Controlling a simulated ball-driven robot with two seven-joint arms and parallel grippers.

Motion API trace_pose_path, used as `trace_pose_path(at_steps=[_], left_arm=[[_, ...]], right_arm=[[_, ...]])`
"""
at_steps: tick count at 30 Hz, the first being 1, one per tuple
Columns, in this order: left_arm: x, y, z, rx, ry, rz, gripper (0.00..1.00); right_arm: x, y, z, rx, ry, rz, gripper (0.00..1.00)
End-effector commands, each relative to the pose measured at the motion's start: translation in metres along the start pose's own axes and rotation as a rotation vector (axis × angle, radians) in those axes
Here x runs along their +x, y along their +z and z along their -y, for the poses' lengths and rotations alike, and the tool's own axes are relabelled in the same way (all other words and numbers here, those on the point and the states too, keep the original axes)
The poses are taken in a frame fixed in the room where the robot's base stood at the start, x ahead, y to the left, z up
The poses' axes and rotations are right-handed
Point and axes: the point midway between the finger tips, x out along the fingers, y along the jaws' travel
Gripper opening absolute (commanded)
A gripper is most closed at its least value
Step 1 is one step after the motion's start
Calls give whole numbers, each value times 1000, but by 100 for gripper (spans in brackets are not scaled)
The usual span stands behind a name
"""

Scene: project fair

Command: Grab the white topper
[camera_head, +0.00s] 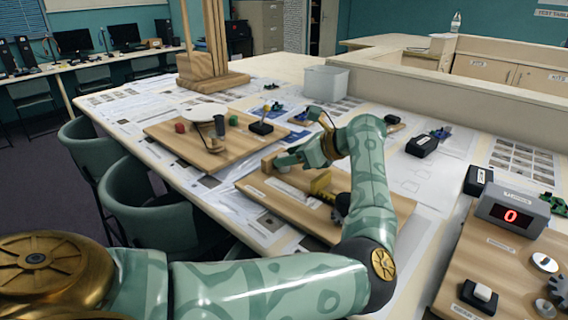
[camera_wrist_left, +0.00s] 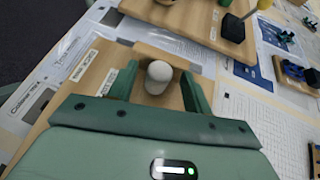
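The white topper (camera_wrist_left: 158,73) is a small rounded white piece on a wooden board in the left wrist view. My left gripper (camera_wrist_left: 160,78) is open, with one green finger on each side of the topper and a visible gap on both sides. In the head view my left gripper (camera_head: 284,160) is low over the far left end of the middle wooden board (camera_head: 390,205), where the hand largely hides the topper. My right gripper is in neither view.
A yellow part (camera_head: 320,184) and a dark wheel stand on the same board near my forearm. A display box (camera_head: 512,212) reading 0 stands at right.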

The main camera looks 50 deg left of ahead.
Motion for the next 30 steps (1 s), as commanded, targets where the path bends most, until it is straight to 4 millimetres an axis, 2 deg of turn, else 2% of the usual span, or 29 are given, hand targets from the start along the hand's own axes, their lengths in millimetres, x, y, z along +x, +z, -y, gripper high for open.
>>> trace_pose_path(at_steps=[1,4,16,20,27,30], left_arm=[[0,0,0,0,0,0,34],[0,0,0,0,0,0,7],[-2,4,0,-1,0,1,6],[-13,24,0,-4,-1,0,6],[-38,70,0,-5,-2,0,6],[-44,82,0,-4,0,-1,6]], right_arm=[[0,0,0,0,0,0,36],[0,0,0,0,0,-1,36],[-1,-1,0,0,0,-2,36],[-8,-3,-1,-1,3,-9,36],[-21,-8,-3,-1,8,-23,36],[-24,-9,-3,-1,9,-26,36]])
